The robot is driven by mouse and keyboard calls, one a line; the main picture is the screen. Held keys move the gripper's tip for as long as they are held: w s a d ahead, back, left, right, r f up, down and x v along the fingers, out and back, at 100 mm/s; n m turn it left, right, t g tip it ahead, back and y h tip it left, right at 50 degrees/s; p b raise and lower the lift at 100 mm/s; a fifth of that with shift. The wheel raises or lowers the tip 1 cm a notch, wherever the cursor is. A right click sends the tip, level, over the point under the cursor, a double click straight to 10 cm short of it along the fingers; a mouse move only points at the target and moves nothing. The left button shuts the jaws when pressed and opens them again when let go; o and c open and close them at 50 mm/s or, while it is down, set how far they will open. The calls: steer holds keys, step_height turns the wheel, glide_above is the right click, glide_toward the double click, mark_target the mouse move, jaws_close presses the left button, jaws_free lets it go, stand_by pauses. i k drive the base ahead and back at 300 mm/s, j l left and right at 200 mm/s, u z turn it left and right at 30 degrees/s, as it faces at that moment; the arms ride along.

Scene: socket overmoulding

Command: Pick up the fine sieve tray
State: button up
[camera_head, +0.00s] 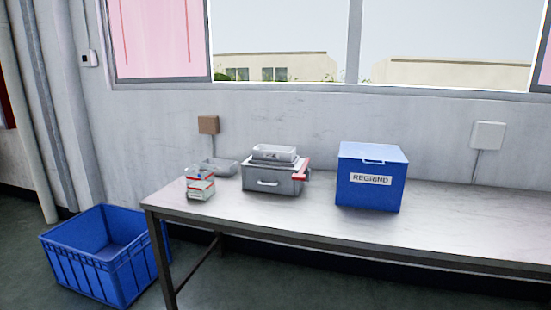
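A small silvery metal tray (274,153) sits on top of a grey metal box (283,185) with a front handle. A second shallow grey tray (220,168) lies on the table just left of the box, close to the wall. Either could be the fine sieve tray; the mesh is too small to make out, so I cannot tell which. A red part (302,170) shows at the right side of the grey box. My gripper is not in view.
A metal-topped table (450,220) stands along the wall. A blue lidded bin labelled REGRIND (371,193) stands right of the box. A small white and red container (200,188) stands at the left end. A blue crate (115,275) sits on the floor at left. The table's right part is clear.

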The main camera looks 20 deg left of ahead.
mark_target(266, 153)
steer(key=i+j+u, duration=0.15)
steer(key=u, duration=1)
